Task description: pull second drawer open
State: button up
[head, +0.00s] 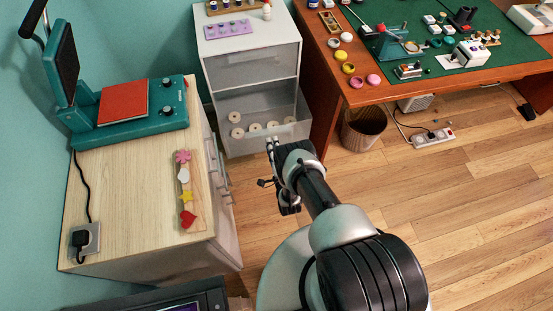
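A pale grey drawer cabinet (250,38) stands against the back wall. Its upper drawer (255,70) is shut. The drawer below it, the second one (270,139), stands pulled out, with several cream rolls (254,127) lying inside. My gripper (271,147) is at the front edge of this drawer, right of its middle. I cannot tell whether it touches the front. The fingers are small and partly hidden by the wrist, so their opening is unclear. No held object shows.
A wooden-topped cabinet (130,215) with a teal heat press (130,112) and a strip of coloured shapes (185,190) stands at left, its handles facing my arm. At right are a desk (345,85) and waste basket (363,130).

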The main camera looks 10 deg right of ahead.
jog(key=s, duration=0.8)
jog(key=shift+s, duration=0.25)
